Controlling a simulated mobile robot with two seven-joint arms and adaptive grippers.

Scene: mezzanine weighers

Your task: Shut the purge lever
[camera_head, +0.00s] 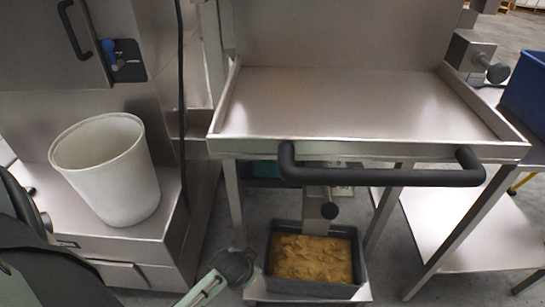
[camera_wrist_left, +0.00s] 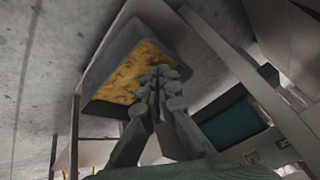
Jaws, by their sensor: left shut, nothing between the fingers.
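I cannot tell which of these is the purge lever. My left gripper (camera_head: 246,268) is low, just left of the bin and apart from the knob. In the left wrist view its fingers (camera_wrist_left: 160,75) are shut and empty, with the bin (camera_wrist_left: 113,54) behind them. My right gripper is not in view.
The steel tray table (camera_head: 340,100) has a thick dark bar (camera_head: 380,176) across its front. A white bucket (camera_head: 108,175) stands on the machine's ledge at left. A blue crate (camera_head: 527,90) is at right. Table legs flank the bin.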

